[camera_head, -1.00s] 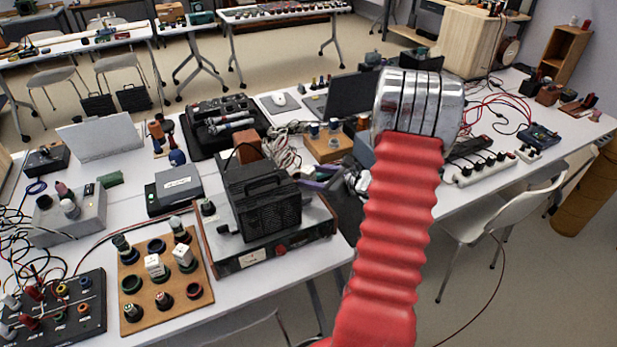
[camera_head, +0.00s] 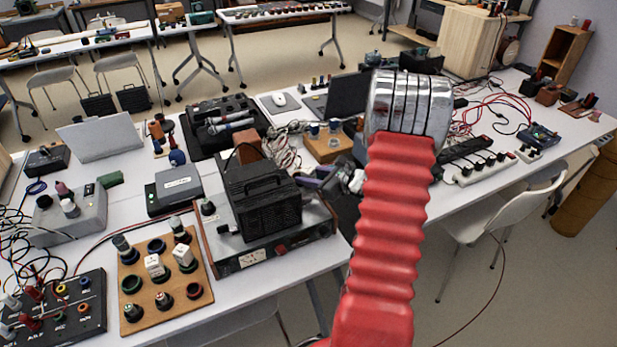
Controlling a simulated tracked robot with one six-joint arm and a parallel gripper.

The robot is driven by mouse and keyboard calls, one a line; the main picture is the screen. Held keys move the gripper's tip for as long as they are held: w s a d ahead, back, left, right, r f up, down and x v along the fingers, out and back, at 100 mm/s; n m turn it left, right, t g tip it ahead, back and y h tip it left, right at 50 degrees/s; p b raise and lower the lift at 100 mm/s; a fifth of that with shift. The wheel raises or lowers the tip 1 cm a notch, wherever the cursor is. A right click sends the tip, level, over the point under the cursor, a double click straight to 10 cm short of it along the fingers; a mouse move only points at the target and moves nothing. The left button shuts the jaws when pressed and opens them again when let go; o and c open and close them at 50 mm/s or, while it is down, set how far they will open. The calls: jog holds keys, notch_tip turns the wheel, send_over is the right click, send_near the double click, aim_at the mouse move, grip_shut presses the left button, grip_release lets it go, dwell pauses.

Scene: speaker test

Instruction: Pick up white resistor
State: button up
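A tan wooden board (camera_head: 140,322) with several round sockets lies at the front left of the near table. Two white block-shaped parts, the likely white resistors, stand upright in it: one at the left (camera_head: 154,265) and one to its right (camera_head: 183,255). My red ribbed arm with a chrome end rises right of centre. My gripper (camera_head: 318,181) seems to be the small grey-purple shape left of the arm, above the back right of the black amplifier box. It is well right of and behind the white parts. Its fingers are too small and cluttered to read.
The black amplifier box (camera_head: 264,208) on a metal-fronted unit (camera_head: 290,246) stands between my gripper and the board. A dark panel (camera_head: 62,318) with cables is left of the board. A small grey box (camera_head: 175,190) stands behind it. Little table is bare.

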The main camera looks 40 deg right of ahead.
aim_at(309, 168)
jog(key=c, duration=0.8)
jog(key=shift+r, duration=5)
